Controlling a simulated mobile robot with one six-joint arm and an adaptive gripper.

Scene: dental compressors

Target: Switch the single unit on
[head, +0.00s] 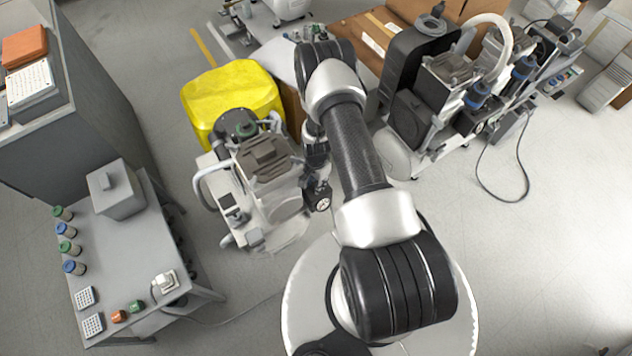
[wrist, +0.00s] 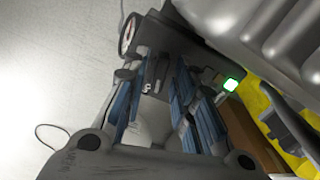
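The single unit (head: 262,185) is a pale compressor with a grey motor block. It stands on the floor left of my arm in the head view. Its round pressure gauge (head: 322,202) faces up on its right side and shows in the wrist view (wrist: 129,33). A dark box (wrist: 158,70) with a small white mark lies beyond my fingertips; I cannot tell the switch's position. My gripper (wrist: 154,84) is open and empty, its blue-sided fingers apart in front of that box. Contact cannot be made out. In the head view my arm largely hides the gripper.
A bright yellow container (head: 230,95) stands right behind the unit. A green-lit indicator (wrist: 231,85) glows near it. A larger compressor set (head: 440,95) stands to the right. A grey bench (head: 130,240) stands at left, with a cable along the floor. Open floor lies at right.

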